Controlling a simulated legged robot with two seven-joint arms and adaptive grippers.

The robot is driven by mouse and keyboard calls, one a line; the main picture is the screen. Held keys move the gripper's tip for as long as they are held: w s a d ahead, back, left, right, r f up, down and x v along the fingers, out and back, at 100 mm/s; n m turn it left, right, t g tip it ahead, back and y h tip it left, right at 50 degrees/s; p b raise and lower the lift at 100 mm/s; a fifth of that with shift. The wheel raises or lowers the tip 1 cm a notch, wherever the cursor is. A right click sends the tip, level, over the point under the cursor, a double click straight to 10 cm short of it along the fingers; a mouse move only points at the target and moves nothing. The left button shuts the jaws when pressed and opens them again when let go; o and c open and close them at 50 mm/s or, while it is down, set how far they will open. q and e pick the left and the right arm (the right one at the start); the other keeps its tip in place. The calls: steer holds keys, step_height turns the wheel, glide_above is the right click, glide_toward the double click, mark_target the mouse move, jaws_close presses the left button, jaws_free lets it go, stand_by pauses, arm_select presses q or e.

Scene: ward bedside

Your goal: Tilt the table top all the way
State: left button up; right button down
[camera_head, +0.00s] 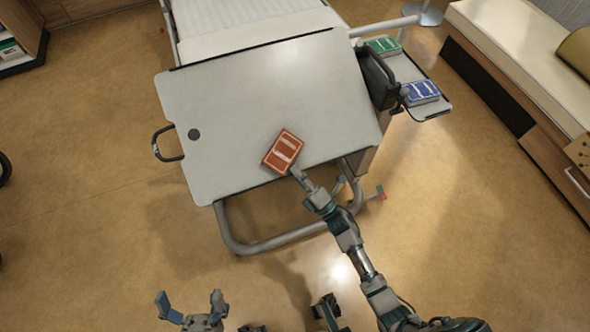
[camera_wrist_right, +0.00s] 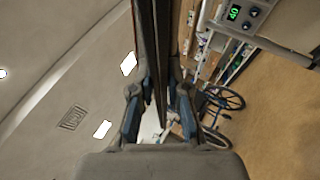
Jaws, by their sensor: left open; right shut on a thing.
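The pale grey table top (camera_head: 240,100) spans the bed end in the head view. I cannot tell its exact tilt from above. An orange-red book (camera_head: 283,150) lies on it near the front edge. My right gripper (camera_head: 297,173) is at that front edge, beside the book's near corner. In the right wrist view its fingers (camera_wrist_right: 160,105) are shut on a thin dark edge, which appears to be the table top's. The fingertips are partly hidden in the head view. My left gripper (camera_head: 191,304) is open and empty at the bottom, well apart from the table.
A black loop handle (camera_head: 167,143) is at the table's left side. A side shelf (camera_head: 434,108) at right holds a green book (camera_head: 383,45) and a blue book (camera_head: 420,92). The bed (camera_head: 245,20) is behind. A wheelchair (camera_wrist_right: 220,105) shows in the wrist view. Floor is open left.

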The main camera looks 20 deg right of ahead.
stand_by(0.3)
steer(key=c, duration=1.3)
jaws_free()
steer(key=shift+f, duration=0.1)
steer(key=shift+s+d+f, duration=0.15)
steer(key=v, duration=1.1)
steer(key=shift+s+f, duration=0.2)
